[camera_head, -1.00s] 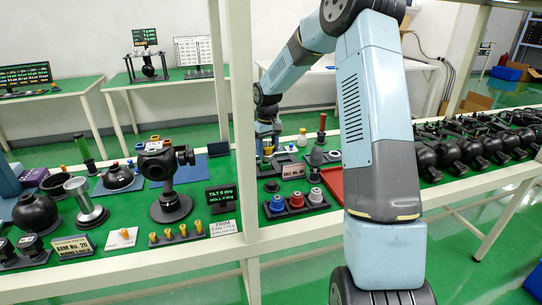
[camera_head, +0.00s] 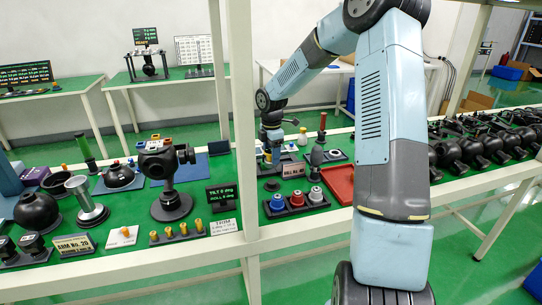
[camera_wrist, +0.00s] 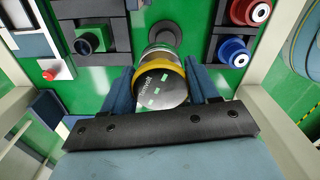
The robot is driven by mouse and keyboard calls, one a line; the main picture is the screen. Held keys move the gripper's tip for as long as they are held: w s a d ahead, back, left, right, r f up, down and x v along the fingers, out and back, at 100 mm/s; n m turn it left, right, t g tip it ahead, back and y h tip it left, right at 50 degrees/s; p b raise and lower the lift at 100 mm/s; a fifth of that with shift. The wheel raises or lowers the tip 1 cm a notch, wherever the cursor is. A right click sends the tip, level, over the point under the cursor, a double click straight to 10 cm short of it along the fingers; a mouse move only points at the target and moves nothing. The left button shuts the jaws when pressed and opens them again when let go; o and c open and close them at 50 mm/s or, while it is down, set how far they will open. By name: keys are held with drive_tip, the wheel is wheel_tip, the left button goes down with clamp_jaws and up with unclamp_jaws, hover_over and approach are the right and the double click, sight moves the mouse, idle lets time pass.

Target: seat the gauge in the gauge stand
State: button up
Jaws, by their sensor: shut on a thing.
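The gauge (camera_wrist: 160,88) has a round dark face with light green marks and a yellow rim. In the wrist view it sits between the two blue fingers of my gripper (camera_wrist: 162,80), which is shut on it. A metallic neck shows just past the yellow rim. Beyond it is a round dark base (camera_wrist: 165,33) on the green top, which looks like the gauge stand. I cannot tell whether gauge and base touch. In the head view a low black disc (camera_head: 272,186) looks like the same base. My gripper (camera_head: 271,155) is small there, and the gauge is mostly hidden.
A dark tray with red and blue knobs (camera_head: 297,198) stands close to the disc. A sign (camera_head: 293,170) and a red tray (camera_head: 340,183) are near. A white shelf post (camera_head: 241,120) rises left of my gripper.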

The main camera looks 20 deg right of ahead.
drive_tip(key=n, duration=0.2)
drive_tip(key=s+n, duration=0.1)
drive_tip(key=n, duration=0.1)
drive_tip(key=shift+n, duration=0.4)
drive_tip(key=shift+f, duration=0.15)
hover_over(272, 181)
drive_tip(key=shift+f, duration=2.8)
drive_tip(key=shift+f, duration=1.2)
drive_tip(key=o, duration=1.2)
wheel_tip(272, 181, up, 14)
drive_tip(key=shift+f, duration=0.1)
drive_tip(key=shift+s, duration=0.1)
